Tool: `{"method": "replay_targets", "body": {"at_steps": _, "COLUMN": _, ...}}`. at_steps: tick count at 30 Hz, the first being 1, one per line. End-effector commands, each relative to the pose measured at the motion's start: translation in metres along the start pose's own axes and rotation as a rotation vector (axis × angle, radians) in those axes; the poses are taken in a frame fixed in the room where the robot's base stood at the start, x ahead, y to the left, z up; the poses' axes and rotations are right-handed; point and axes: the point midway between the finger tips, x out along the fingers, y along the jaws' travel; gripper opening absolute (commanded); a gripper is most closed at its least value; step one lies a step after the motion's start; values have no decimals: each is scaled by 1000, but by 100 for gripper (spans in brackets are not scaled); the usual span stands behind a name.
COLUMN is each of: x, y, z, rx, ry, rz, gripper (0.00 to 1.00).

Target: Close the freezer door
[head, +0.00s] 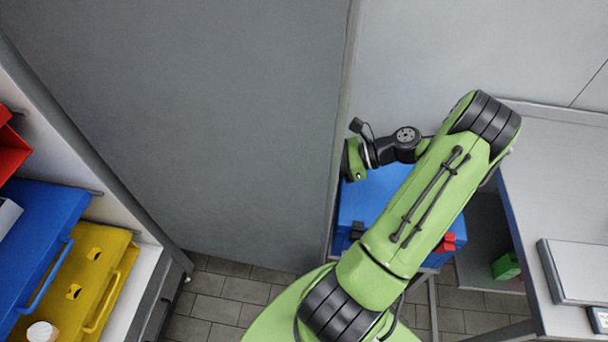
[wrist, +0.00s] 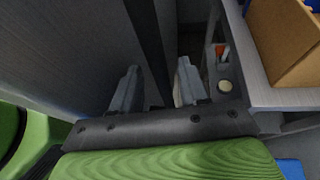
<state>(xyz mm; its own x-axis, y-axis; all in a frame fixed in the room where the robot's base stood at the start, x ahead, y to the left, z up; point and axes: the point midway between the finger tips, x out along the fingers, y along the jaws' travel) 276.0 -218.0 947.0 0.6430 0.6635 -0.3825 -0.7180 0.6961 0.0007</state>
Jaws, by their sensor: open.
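The freezer door, a large flat grey panel (head: 220,120), fills the left and middle of the head view and stands open beside an open cabinet. Its right edge runs from top to bottom close to my gripper (head: 351,161), whose fingers are hidden there. In the wrist view my gripper (wrist: 160,88) is open, with two grey fingers apart. A dark upright strip shows between and beyond the fingers; it looks like the door's edge. I cannot tell whether the fingers touch it. No handle is clearly visible.
The open cabinet at left holds a blue box (head: 45,225), a yellow box (head: 85,280) and a red one (head: 12,150). A blue case (head: 375,195) stands behind my arm. A grey table (head: 560,190) is at right. In the wrist view a cardboard box (wrist: 285,40) is at right.

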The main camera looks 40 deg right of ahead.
Motion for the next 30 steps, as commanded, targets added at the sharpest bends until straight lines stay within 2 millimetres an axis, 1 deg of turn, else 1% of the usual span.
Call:
{"method": "replay_targets", "body": {"at_steps": 1, "x": 13, "y": 1, "z": -2, "rx": -1, "ry": 0, "rz": 5, "gripper": 44}}
{"method": "replay_targets", "body": {"at_steps": 3, "x": 24, "y": 0, "z": -2, "rx": -1, "ry": -1, "rz": 3, "gripper": 44}}
{"method": "replay_targets", "body": {"at_steps": 6, "x": 35, "y": 0, "z": -1, "rx": -2, "ry": 0, "rz": 2, "gripper": 44}}
{"method": "replay_targets", "body": {"at_steps": 9, "x": 38, "y": 0, "z": 0, "rx": -2, "ry": 1, "rz": 1, "gripper": 44}}
{"method": "replay_targets", "body": {"at_steps": 15, "x": 38, "y": 0, "z": 1, "rx": -1, "ry": 1, "rz": 0, "gripper": 44}}
{"method": "replay_targets", "body": {"at_steps": 20, "x": 38, "y": 0, "z": 1, "rx": -1, "ry": 0, "rz": 0, "gripper": 20}}
{"method": "replay_targets", "body": {"at_steps": 21, "x": 38, "y": 0, "z": 1, "rx": -1, "ry": 0, "rz": 0, "gripper": 14}}
{"method": "replay_targets", "body": {"at_steps": 24, "x": 38, "y": 0, "z": 1, "rx": -1, "ry": 0, "rz": 0, "gripper": 0}}
{"method": "replay_targets", "body": {"at_steps": 30, "x": 38, "y": 0, "z": 1, "rx": -1, "ry": 0, "rz": 0, "gripper": 0}}
